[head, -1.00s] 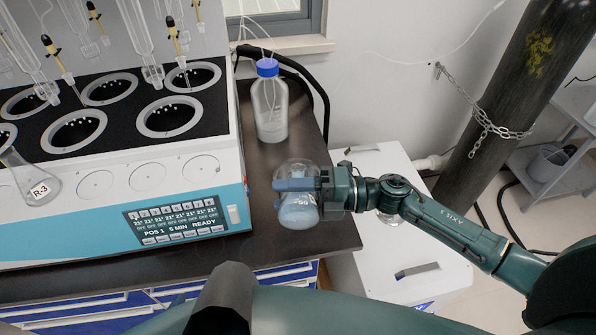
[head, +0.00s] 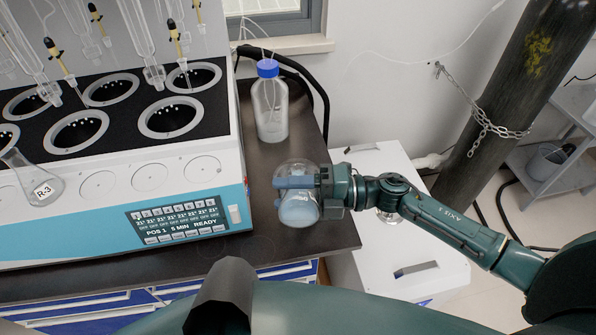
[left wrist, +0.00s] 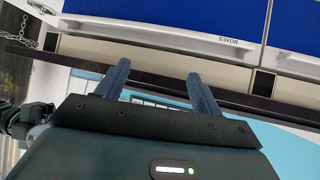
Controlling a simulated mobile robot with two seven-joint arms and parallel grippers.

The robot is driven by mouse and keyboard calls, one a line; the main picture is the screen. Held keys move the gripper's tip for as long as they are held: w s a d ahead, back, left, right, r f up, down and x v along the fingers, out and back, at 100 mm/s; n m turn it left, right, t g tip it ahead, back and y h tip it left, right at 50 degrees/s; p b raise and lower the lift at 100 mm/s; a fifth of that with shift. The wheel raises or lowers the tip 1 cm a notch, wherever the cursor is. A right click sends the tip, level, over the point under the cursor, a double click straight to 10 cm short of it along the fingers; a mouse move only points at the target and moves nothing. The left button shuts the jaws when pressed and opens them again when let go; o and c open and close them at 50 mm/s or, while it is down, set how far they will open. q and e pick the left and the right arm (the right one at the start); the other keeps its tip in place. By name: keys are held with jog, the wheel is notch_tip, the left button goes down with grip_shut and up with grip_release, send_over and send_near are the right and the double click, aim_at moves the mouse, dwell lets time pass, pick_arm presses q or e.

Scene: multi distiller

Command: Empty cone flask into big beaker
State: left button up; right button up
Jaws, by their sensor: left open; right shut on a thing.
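My right gripper (head: 298,188) is shut on a clear glass vessel (head: 299,211) with pale blue contents, which looks like the cone flask. The gripper fingers cross its middle and hide part of its outline. It is held over the dark bench's right end, and I cannot tell whether it touches the bench. Another glass vessel (head: 389,216) shows partly behind my right arm, over the white cabinet; I cannot tell whether it is the big beaker. My left gripper (left wrist: 161,88) is open and empty in the left wrist view, facing the bench edge and blue drawers.
The distiller (head: 110,215) with several round wells fills the left. A flask marked R-3 (head: 36,188) stands at its front left. A blue-capped bottle (head: 270,105) stands behind the held vessel. A white cabinet (head: 430,265) and a chained gas cylinder (head: 510,90) are at right.

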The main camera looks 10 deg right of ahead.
pick_arm(q)
jog(key=shift+s+a+p, duration=0.2)
jog(key=shift+p, duration=0.25)
pick_arm(e)
jog(key=shift+r+m, duration=0.3)
jog(key=shift+m, duration=0.1)
pick_arm(q)
jog(key=shift+w+r+p, duration=0.2)
jog(key=shift+r+p, duration=0.1)
jog(key=shift+p, duration=0.15)
pick_arm(e)
jog(key=shift+w+r+m, duration=0.15)
jog(key=shift+r+m, duration=0.05)
jog(key=shift+m, duration=0.1)
pick_arm(q)
jog(key=shift+s+a+f, duration=0.1)
jog(key=shift+s+f, duration=0.05)
jog(key=shift+p, duration=0.3)
pick_arm(e)
jog(key=shift+w+r+m, duration=0.1)
jog(key=shift+m, duration=0.2)
pick_arm(q)
jog(key=shift+s+g, duration=0.1)
jog(key=shift+g, duration=0.2)
